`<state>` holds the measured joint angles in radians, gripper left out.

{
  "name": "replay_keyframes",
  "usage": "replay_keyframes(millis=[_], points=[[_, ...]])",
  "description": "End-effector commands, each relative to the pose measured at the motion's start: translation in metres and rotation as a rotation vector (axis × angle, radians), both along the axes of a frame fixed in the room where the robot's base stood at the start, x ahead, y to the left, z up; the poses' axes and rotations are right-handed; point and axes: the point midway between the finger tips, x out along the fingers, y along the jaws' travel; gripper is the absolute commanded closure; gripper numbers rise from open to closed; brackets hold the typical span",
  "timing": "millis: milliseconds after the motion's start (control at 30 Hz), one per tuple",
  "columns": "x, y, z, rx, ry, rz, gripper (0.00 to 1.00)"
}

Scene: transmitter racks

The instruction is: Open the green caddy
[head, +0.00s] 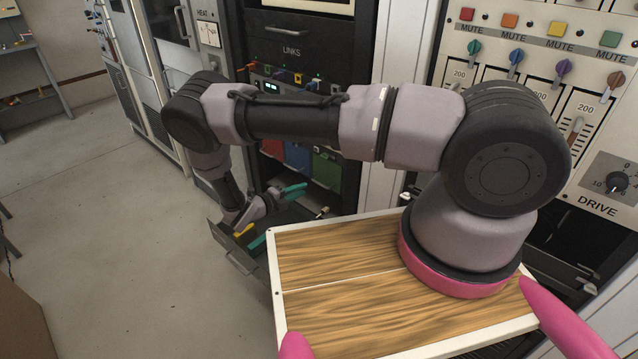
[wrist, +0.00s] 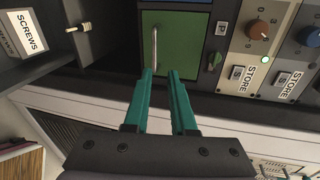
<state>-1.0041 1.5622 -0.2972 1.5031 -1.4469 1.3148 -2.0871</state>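The green caddy (wrist: 175,30) is a green front with an upright metal bar handle (wrist: 154,48), set in a dark rack. It looks closed. In the head view the green caddy (head: 327,168) is at the right end of a row in the rack. My gripper (wrist: 160,73) has teal fingers, parted by a narrow gap with nothing between them. The fingertips are just below the handle in the wrist view, with the handle nearer the left finger. I cannot tell whether they touch it. My gripper (head: 294,190) also shows in the head view, in front of the caddies.
A blue caddy (head: 297,157) and a red caddy (head: 272,147) sit left of the green one. An open drawer (head: 235,252) juts out low, under my gripper. A box marked SCREWS (wrist: 25,35) is at left in the wrist view. Open floor (head: 130,240) lies left.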

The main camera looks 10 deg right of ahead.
Motion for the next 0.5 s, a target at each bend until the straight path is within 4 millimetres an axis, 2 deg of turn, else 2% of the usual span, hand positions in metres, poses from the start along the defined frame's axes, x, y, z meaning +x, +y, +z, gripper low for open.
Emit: replay_keyframes(millis=[100, 233, 500], points=[[-0.002, 0.000, -0.012, -0.050, 0.031, 0.046, 0.76], [0.003, -0.006, -0.016, -0.059, 0.037, 0.054, 0.76], [0.030, -0.046, -0.025, -0.058, 0.037, 0.048, 0.76]])
